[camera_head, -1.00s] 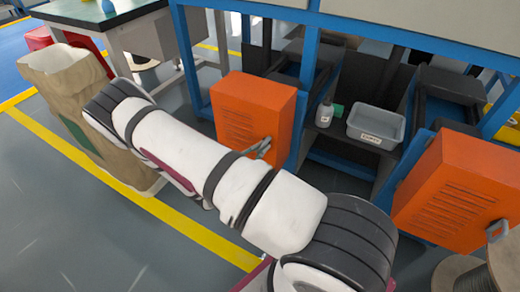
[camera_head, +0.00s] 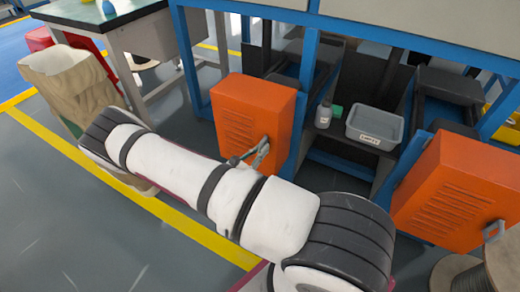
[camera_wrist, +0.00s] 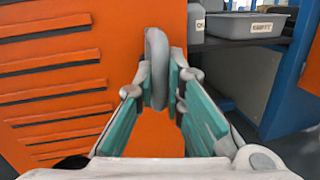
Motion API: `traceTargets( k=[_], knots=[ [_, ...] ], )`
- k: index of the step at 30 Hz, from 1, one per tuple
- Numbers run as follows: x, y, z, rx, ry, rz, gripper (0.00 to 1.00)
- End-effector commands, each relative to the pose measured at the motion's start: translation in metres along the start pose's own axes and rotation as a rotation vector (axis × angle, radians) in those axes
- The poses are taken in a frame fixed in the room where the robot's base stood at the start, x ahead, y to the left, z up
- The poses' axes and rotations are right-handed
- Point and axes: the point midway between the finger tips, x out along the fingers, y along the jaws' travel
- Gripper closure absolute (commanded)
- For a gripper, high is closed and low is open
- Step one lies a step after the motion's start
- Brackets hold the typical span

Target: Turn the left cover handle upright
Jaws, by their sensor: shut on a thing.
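The left orange cover (camera_head: 238,118) is a louvred box door under the blue frame. Its grey handle (camera_wrist: 157,48) stands near the right edge of the cover. In the wrist view the handle points up, close to parallel with the cover's side edge. My gripper (camera_wrist: 160,88) has its teal-padded fingers on both sides of the handle and is shut on it. In the head view my gripper (camera_head: 258,152) shows small at the cover's right side, and my arm hides the space below it.
A second orange cover (camera_head: 455,190) with a grey handle (camera_head: 493,231) is at the right. A grey labelled bin (camera_head: 375,127) and a white bottle (camera_head: 324,115) sit on a shelf between the covers. A cable spool (camera_head: 462,275) is at lower right, a paper sack (camera_head: 72,85) at left.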

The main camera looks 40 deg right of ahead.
Motion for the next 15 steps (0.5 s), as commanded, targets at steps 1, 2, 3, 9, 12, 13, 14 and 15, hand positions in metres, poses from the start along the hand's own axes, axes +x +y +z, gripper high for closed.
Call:
traceTargets(
  k=[1,2,3,9,12,13,14,15],
  knots=[
    [-0.0003,-0.0004,-0.0002,-0.022,-0.004,0.003,1.00],
    [-0.0003,-0.0005,-0.0002,-0.034,-0.006,0.004,1.00],
    [-0.0003,-0.0005,-0.0002,-0.048,-0.009,0.005,1.00],
    [-0.0002,-0.0005,-0.0005,-0.091,-0.017,0.009,1.00],
    [-0.0002,-0.0006,-0.0006,-0.100,-0.018,0.010,1.00],
    [-0.0002,-0.0006,-0.0007,-0.101,-0.018,0.010,1.00],
    [-0.0002,-0.0006,-0.0007,-0.102,-0.019,0.010,1.00],
    [-0.0002,-0.0006,-0.0007,-0.102,-0.019,0.010,1.00]
  ],
)
